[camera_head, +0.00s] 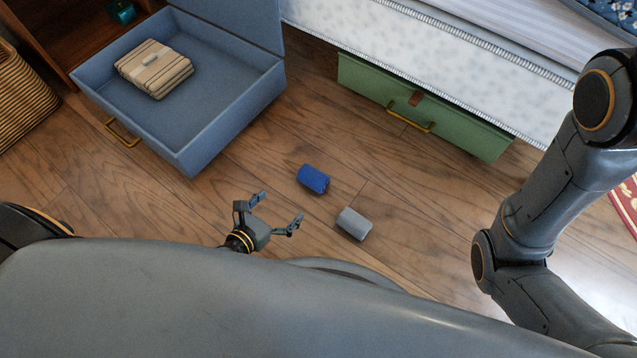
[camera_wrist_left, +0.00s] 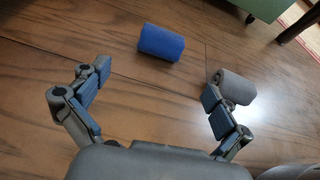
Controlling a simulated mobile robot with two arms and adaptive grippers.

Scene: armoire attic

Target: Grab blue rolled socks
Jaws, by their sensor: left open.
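The blue rolled socks (camera_head: 313,179) lie on the wooden floor near the middle of the head view. They also show in the left wrist view (camera_wrist_left: 161,42), beyond the fingers and between their directions. My left gripper (camera_head: 277,211) is open and empty, just to the left of and nearer than the blue roll, not touching it. Its fingers also show in the left wrist view (camera_wrist_left: 155,95). A grey roll (camera_head: 354,223) lies on the floor to the right of the gripper; in the wrist view (camera_wrist_left: 234,86) the right finger partly overlaps it. My right gripper is out of view.
An open blue suitcase (camera_head: 215,135) holding folded striped cloth (camera_head: 154,68) lies at the upper left. A green drawer or box (camera_head: 460,129) with a brass handle sits under the bed (camera_head: 440,55). A woven basket (camera_head: 22,97) stands far left. Floor around the rolls is clear.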

